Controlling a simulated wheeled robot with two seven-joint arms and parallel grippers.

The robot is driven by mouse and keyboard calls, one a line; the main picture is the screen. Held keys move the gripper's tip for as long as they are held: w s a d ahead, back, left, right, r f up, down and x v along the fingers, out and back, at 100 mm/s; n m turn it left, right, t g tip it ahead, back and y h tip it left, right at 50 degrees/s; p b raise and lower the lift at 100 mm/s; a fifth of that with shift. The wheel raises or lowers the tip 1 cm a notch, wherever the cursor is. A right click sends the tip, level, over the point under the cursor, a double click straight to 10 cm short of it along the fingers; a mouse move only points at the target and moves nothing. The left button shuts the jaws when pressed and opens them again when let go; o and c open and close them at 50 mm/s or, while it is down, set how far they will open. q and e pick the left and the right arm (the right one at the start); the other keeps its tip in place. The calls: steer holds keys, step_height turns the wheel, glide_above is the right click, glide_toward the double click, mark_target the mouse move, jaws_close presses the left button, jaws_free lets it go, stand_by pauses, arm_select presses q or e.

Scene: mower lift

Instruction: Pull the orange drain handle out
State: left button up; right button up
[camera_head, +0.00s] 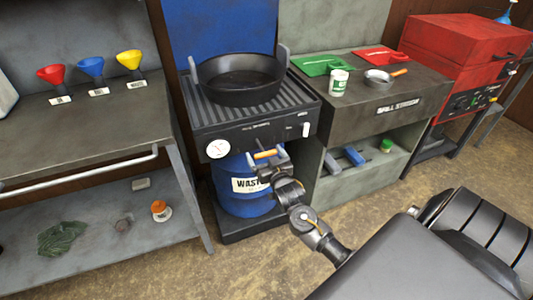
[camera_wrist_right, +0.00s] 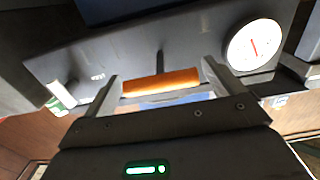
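The orange drain handle (camera_head: 265,154) is a short bar on a dark stem at the front of the black drain stand, below its panel. My right gripper (camera_head: 268,163) is right at it, in front of the stand. In the right wrist view the orange handle (camera_wrist_right: 160,82) lies lengthwise between the two spread fingers of the right gripper (camera_wrist_right: 162,72). Each finger is near one end of the bar, and I see no clear grip on it. My left gripper is not in view.
A round white gauge (camera_head: 217,148) sits on the panel, left of the handle. A blue waste drum (camera_head: 236,201) stands below, close behind my gripper. A black pan (camera_head: 238,79) rests on the grated top. Grey benches (camera_head: 85,118) flank the stand.

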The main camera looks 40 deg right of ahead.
steer(key=shift+o, duration=0.4)
steer(key=shift+s, duration=0.15)
steer(key=v, duration=1.1)
